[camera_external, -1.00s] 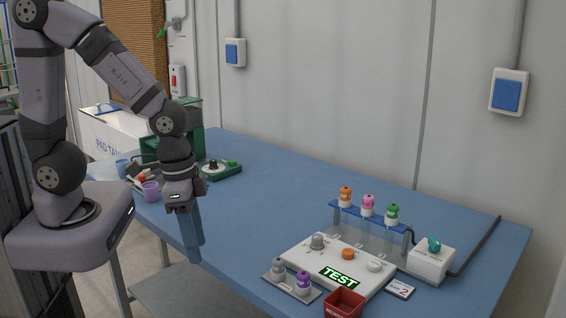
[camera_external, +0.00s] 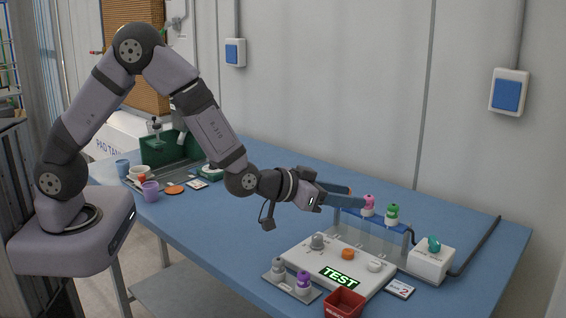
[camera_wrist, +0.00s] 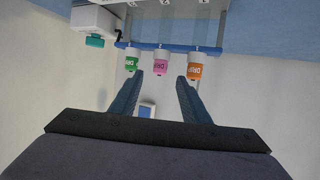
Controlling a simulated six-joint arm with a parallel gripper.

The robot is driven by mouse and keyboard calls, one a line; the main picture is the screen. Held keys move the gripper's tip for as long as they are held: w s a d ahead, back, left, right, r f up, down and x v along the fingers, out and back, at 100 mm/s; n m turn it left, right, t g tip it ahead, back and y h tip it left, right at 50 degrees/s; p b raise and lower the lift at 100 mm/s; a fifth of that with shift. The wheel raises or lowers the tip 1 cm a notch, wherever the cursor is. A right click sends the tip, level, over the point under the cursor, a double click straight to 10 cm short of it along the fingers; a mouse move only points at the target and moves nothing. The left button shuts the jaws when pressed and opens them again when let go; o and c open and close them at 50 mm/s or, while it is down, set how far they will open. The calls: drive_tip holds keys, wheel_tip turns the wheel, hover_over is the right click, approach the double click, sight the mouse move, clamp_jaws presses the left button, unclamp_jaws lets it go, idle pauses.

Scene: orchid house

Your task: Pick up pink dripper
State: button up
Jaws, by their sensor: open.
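The pink dripper (camera_external: 368,204) stands in the blue-topped rack (camera_external: 402,227), between the green dripper (camera_external: 392,212) and an orange one. In the wrist view the pink dripper (camera_wrist: 161,66) is in the middle, with the green dripper (camera_wrist: 132,63) to its left and the orange dripper (camera_wrist: 194,71) to its right. My gripper (camera_external: 347,196) is level at the rack's left end, with its fingers pointing right. In the wrist view my gripper (camera_wrist: 160,82) is open and empty, its fingertips on either side of the pink dripper's line and short of it. The orange dripper is mostly hidden outside.
A white panel (camera_external: 310,262) with knobs and a TEST display lies in front of the rack. Grey and purple drippers (camera_external: 302,281) stand on a small tray at its front left. A red box (camera_external: 345,302) is at the front edge. A white device (camera_external: 431,261) stands right.

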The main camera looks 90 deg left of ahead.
sight(369, 196)
drive_tip(key=shift+p+x, duration=0.35)
drive_tip(key=shift+x, duration=0.8)
drive_tip(key=shift+w+a+r, duration=0.1)
drive_tip(key=shift+p+x, duration=1.15)
drive_tip(key=shift+x, duration=1.3)
drive_tip(key=shift+c, duration=0.3)
clamp_jaws()
